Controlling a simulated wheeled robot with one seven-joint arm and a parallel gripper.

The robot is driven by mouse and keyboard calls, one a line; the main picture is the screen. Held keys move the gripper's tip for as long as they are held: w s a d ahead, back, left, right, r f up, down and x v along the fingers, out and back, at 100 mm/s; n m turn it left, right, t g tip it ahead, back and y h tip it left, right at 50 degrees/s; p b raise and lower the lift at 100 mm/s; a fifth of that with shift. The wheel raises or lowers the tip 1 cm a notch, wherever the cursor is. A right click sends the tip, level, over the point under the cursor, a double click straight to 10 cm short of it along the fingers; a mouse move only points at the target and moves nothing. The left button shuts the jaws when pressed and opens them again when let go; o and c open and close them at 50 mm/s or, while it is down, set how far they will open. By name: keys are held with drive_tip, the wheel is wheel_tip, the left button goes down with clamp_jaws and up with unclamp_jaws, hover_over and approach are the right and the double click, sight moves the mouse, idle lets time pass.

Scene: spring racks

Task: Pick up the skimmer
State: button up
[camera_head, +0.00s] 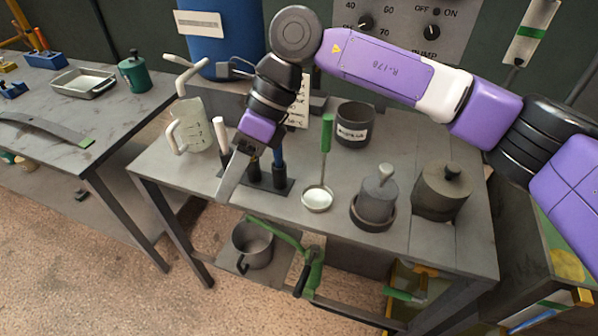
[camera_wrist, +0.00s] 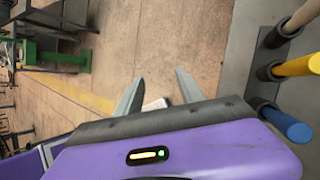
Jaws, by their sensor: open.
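The skimmer (camera_head: 318,197) seems to be the tool with a shallow pale bowl and a green handle. It stands on the grey table, handle up, near the middle of the head view. My gripper (camera_head: 229,184) is to its left, pointing down near the table's front edge, beside a rack of upright tools. It is apart from the skimmer. In the wrist view my gripper (camera_wrist: 157,90) shows two separated fingers, with nothing between them but floor and a small pale patch. I cannot see the skimmer in the wrist view.
The tool rack (camera_head: 262,183) stands close to my gripper; its blue handle (camera_wrist: 287,124) shows in the wrist view. A clear jug (camera_head: 194,128) is at left. A dark labelled pot (camera_head: 354,126), a grey lidded vessel (camera_head: 377,197) and a lidded pot (camera_head: 441,192) stand around the skimmer.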

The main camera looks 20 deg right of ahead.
drive_tip(key=w+d+r+t+h, duration=0.2)
drive_tip(key=w+d+h, duration=0.25)
drive_tip(key=d, duration=0.65)
wheel_tip(320, 180, up, 3)
drive_tip(key=m+h, duration=0.1)
drive_tip(key=h, duration=0.1)
hover_over(325, 148)
drive_tip(key=w, duration=0.1)
drive_tip(key=shift+w+d+t, duration=0.15)
drive_tip(key=shift+w+t, duration=0.05)
drive_tip(key=shift+t, duration=0.2)
drive_tip(key=shift+s+d+f+h, duration=0.1)
drive_tip(key=shift+d+f+h, duration=0.05)
drive_tip(key=shift+f+h, duration=0.1)
drive_tip(key=shift+f, duration=0.8)
drive_tip(key=shift+s+f+p, duration=0.1)
drive_tip(key=shift+f+p, duration=0.65)
drive_tip(key=shift+f, duration=2.05)
clamp_jaws()
